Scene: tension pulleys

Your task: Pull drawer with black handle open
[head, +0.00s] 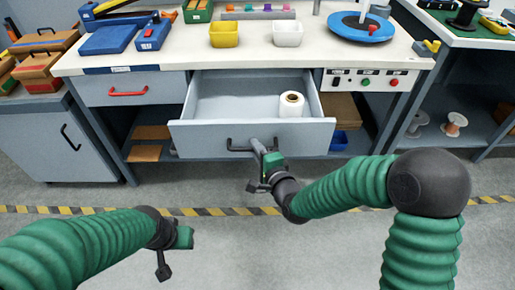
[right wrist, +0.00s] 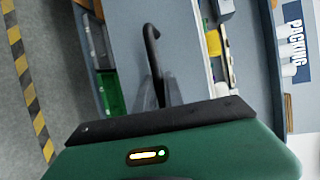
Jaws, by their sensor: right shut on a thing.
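The drawer (head: 200,140) with the black handle (head: 237,145) stands pulled out from under the workbench, with a white roll (head: 291,104) inside at its right. My right gripper (head: 262,152) is shut on the black handle near the handle's right part. In the right wrist view the handle (right wrist: 152,60) runs down between the fingers (right wrist: 165,90), which partly hide it. My left gripper (head: 175,255) hangs low at the left, away from the drawer; its jaws are not clear.
A closed drawer with a red handle (head: 128,93) is to the left. A control panel with buttons (head: 365,80) is to the right. The benchtop holds a yellow bin (head: 224,34), a white bin (head: 288,33) and a blue turntable (head: 361,27). The floor in front is clear, with a striped line (head: 215,211).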

